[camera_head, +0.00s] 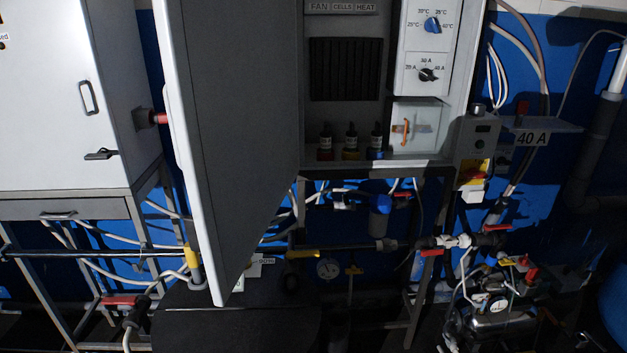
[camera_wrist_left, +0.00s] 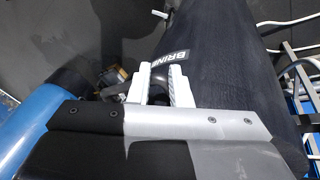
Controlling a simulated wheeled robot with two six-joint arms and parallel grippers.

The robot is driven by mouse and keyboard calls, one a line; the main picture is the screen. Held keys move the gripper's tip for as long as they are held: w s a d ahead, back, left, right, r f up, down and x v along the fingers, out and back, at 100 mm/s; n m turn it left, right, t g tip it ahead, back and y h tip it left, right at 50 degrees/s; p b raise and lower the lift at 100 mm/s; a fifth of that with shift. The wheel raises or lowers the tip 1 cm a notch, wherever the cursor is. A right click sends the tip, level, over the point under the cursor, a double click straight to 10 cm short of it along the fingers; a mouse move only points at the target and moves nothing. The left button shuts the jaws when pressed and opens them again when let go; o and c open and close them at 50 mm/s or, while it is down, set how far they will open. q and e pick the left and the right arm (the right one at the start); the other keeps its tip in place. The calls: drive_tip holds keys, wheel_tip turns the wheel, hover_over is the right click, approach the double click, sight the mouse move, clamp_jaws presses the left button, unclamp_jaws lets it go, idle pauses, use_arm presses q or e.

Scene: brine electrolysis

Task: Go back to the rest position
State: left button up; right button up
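In the left wrist view my left gripper (camera_wrist_left: 155,84) shows its two white fingers apart, with nothing seen between them except the dark background. It hangs in front of a large dark tank (camera_wrist_left: 225,65) with a label that starts "BRIN". I cannot tell how far the fingers are from the tank. Neither gripper shows in the head view, and my right gripper is in no view. In the head view a control cabinet (camera_head: 435,169) stands with its grey door (camera_head: 245,120) swung open to the left.
A white cabinet (camera_head: 60,95) stands left. Pipes, valves and a pump (camera_head: 502,318) fill the lower right. A blue cylinder (camera_wrist_left: 45,130) lies close left of my left gripper.

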use_arm(q)
drive_tip(key=s+a+r+n+t+y, duration=0.1)
drive_tip(key=s+r+n+y, duration=0.15)
drive_tip(key=s, duration=0.55)
drive_tip(key=s+a+r+n+t+y, duration=0.2)
drive_tip(key=s+n+y, duration=0.15)
drive_tip(key=s, duration=0.55)
wheel_tip(320, 180, down, 29)
drive_tip(key=a+n+g+b, duration=0.1)
drive_tip(key=a+b, duration=0.1)
drive_tip(key=b, duration=0.2)
drive_tip(key=s+d+f+b, duration=0.1)
drive_tip(key=s+f, duration=0.6)
drive_tip(key=f, duration=0.2)
drive_tip(key=s+f+g+b, duration=0.1)
drive_tip(key=s+f+b, duration=0.1)
drive_tip(key=s+f, duration=0.6)
wheel_tip(320, 180, down, 3)
drive_tip(key=shift+d+r+g+h+b, duration=0.2)
drive_tip(key=shift+d+g+h+b, duration=0.1)
drive_tip(key=shift+d+h, duration=0.1)
